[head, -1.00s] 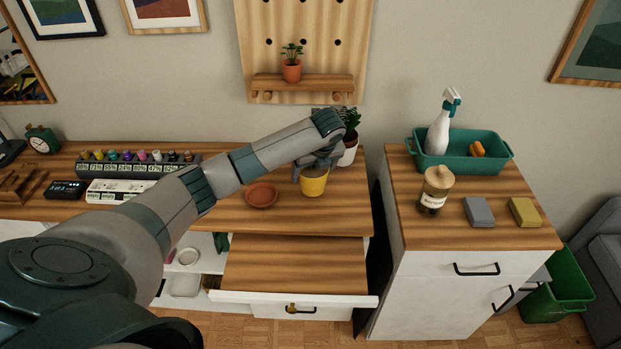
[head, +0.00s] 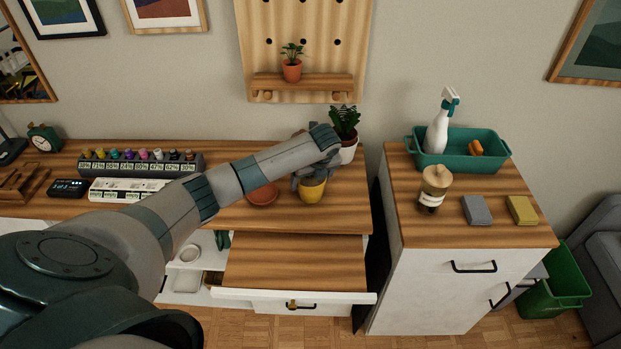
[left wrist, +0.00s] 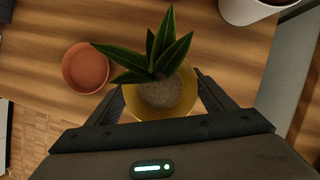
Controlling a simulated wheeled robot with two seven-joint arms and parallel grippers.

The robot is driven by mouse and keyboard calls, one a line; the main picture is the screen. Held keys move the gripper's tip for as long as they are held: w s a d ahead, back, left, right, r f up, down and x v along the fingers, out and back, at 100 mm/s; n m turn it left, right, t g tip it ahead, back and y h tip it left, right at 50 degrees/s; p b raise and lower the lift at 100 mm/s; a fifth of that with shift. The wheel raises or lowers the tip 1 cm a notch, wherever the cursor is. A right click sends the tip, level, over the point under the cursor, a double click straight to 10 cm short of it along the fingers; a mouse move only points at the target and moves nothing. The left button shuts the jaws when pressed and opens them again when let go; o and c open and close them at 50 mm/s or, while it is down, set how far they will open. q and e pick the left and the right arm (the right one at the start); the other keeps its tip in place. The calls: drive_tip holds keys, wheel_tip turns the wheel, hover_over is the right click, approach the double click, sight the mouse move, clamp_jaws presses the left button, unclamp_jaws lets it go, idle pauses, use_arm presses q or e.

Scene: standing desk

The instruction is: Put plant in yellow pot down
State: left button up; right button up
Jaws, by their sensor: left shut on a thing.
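The yellow pot (head: 312,191) is at the front right part of the desk top, just right of a terracotta saucer (head: 262,194). My left gripper (head: 311,174) is shut on the pot and hides most of its plant in the head view. In the left wrist view, the fingers (left wrist: 162,98) sit on both sides of the yellow pot (left wrist: 134,108). Its pointed green leaves (left wrist: 158,50) rise from the soil, and the saucer (left wrist: 86,68) lies to the left. I cannot tell whether the pot's base touches the desk. My right gripper is not in view.
A white pot with a plant (head: 346,130) stands close behind, to the right. An open drawer (head: 290,294) juts out below the desk top. A gap separates the desk from the right cabinet (head: 440,285).

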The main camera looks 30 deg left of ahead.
use_arm(q)
drive_tip(key=o, duration=1.6)
drive_tip(key=shift+c, duration=0.2)
drive_tip(key=shift+b+v, duration=1.2)
drive_tip(key=shift+v, duration=4.85)
